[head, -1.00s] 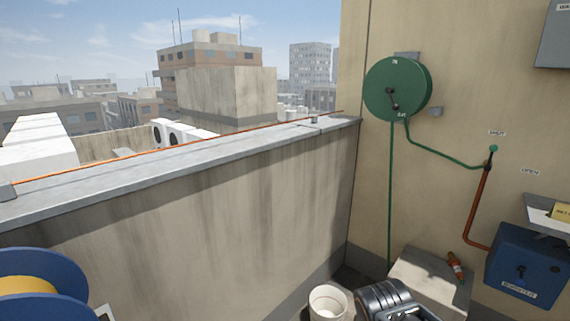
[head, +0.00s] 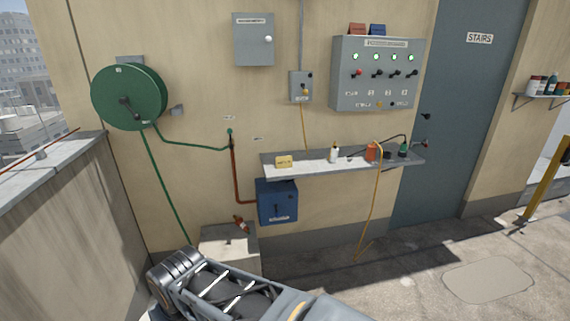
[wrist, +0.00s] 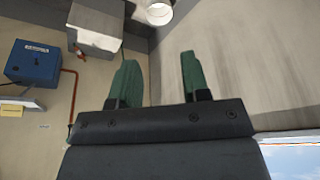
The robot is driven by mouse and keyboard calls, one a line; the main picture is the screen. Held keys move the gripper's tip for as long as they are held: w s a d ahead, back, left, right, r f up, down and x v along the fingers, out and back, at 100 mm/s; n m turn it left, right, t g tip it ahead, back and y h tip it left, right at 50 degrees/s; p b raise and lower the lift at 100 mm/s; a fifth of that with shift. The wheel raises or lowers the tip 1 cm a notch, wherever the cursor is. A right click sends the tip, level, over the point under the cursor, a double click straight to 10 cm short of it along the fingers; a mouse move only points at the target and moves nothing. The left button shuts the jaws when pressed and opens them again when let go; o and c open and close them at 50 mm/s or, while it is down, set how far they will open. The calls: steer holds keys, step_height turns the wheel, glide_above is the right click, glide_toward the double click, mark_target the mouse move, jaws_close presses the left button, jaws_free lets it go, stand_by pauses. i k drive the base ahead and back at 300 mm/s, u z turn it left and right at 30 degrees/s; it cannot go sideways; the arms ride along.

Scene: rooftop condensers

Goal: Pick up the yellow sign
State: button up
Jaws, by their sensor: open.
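In the wrist view, which is turned over, a yellow piece (wrist: 12,111) shows at the far left edge, by the shelf edge. My gripper (wrist: 158,80) is open, with two green fingers apart and nothing between them. It is well away from the sign. In the head view my arm shows at the bottom, and the gripper itself is not visible there.
A blue box (head: 277,202) hangs under the shelf's left end. Bottles stand along the shelf, and a yellow cable (head: 372,215) hangs from it to the floor. A concrete block (head: 230,248) is below left. A green hose reel (head: 130,97) is on the wall.

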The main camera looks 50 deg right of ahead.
mark_target(280, 162)
steer(key=z, duration=2.15)
steer(key=k, duration=0.55)
steer(key=z, duration=0.55)
steer(key=i, duration=1.3)
steer(key=u, duration=0.85)
steer(key=i, duration=1.25)
steer(key=u, duration=1.8)
steer(key=i, duration=0.5)
steer(key=u, duration=0.45)
